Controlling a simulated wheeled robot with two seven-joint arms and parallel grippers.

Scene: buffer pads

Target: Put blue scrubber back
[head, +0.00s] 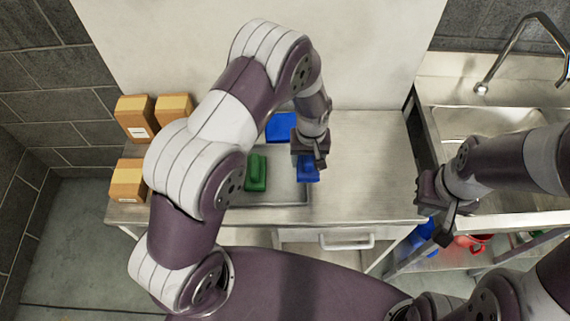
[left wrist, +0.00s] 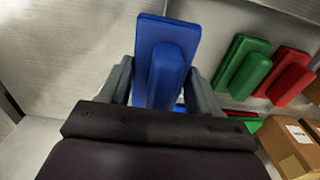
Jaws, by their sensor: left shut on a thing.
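My left gripper (head: 309,158) is shut on the blue scrubber (head: 307,173), over the right part of the grey tray (head: 290,205) on the counter. In the left wrist view the blue scrubber (left wrist: 168,65), a flat pad with a raised rounded grip, sits between the two fingers. I cannot tell whether it touches the tray. A green scrubber (head: 256,173) lies in the tray to its left. A blue pad (head: 281,127) lies behind the tray, partly hidden by my arm. My right gripper (head: 436,203) is by the sink's front left edge, its jaw opening unclear.
The left wrist view also shows a green scrubber (left wrist: 246,66) and a red scrubber (left wrist: 286,76) side by side. Cardboard boxes (head: 136,118) stand at the counter's left end. The counter right of the tray (head: 370,165) is clear. A sink (head: 480,130) stands at the right.

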